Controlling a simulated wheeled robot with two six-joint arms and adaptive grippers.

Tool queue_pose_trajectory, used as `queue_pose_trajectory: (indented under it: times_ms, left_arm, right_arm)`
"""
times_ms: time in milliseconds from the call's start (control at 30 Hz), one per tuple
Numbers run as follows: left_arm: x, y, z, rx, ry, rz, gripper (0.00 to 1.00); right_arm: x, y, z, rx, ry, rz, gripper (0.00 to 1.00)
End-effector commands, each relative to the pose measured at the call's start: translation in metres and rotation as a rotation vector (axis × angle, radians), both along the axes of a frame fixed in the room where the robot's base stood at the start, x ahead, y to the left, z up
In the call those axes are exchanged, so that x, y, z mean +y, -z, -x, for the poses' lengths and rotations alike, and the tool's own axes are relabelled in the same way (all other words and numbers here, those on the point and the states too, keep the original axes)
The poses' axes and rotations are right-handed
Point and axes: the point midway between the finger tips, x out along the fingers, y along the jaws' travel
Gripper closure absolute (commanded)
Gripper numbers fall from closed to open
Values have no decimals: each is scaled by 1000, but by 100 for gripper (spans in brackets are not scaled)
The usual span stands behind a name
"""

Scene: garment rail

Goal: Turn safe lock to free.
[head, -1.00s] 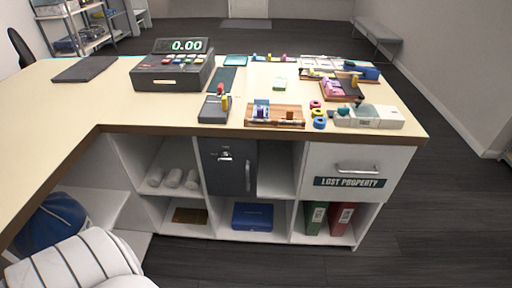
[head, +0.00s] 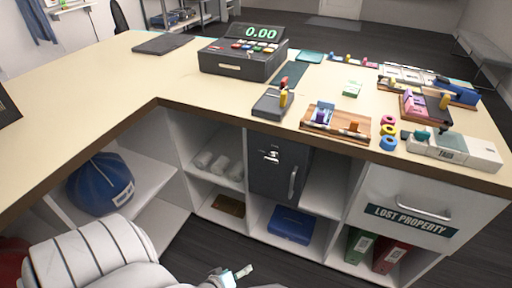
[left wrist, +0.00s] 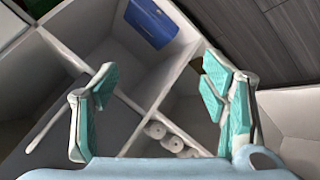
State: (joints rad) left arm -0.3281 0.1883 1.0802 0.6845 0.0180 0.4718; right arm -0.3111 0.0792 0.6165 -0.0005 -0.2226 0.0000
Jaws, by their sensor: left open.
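The dark grey safe (head: 276,182) sits in the shelf unit under the counter, its door shut. A small silver lock (head: 270,156) is high on the door, and an upright handle (head: 293,182) is at its right side. The lock's setting is too small to read. My left gripper (head: 244,271) is at the bottom of the head view, in front of and below the safe, apart from it. In the left wrist view its teal-padded fingers (left wrist: 160,95) are spread with nothing between them. I cannot make out the lock there. My right gripper is not in view.
White rolls (head: 218,165) lie in the compartment left of the safe; a blue box (head: 291,225) is below it. The lost property drawer (head: 408,210) is at the right. A blue ball-like object (head: 100,184) sits on the left shelf. The counter (head: 150,72) overhangs everything.

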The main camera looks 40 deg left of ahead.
Motion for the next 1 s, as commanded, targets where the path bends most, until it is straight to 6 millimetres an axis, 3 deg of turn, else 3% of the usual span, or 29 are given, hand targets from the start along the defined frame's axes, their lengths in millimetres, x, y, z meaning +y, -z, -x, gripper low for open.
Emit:
queue_pose_trajectory:
  times_ms: [33,100,200,300,400,467,800,1000]
  left_arm:
    - [15,-26,-52,-234,-205,205,33]
    - [37,-103,-107,-579,-513,663,33]
    - [54,-189,-134,-861,-785,1327,33]
    - [58,-232,-137,-927,-923,1790,33]
    - [59,-249,-142,-923,-978,1979,33]
    - [61,-252,-149,-922,-985,1999,33]
    - [92,-253,-237,-924,-983,1995,33]
    - [102,-253,-268,-921,-983,1993,33]
  right_arm:
    - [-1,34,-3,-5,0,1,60]
    - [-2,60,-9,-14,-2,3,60]
    - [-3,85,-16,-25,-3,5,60]
    - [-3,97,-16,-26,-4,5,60]
    - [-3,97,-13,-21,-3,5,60]
    - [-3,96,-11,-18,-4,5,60]
    - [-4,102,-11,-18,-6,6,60]
    - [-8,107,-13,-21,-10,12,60]
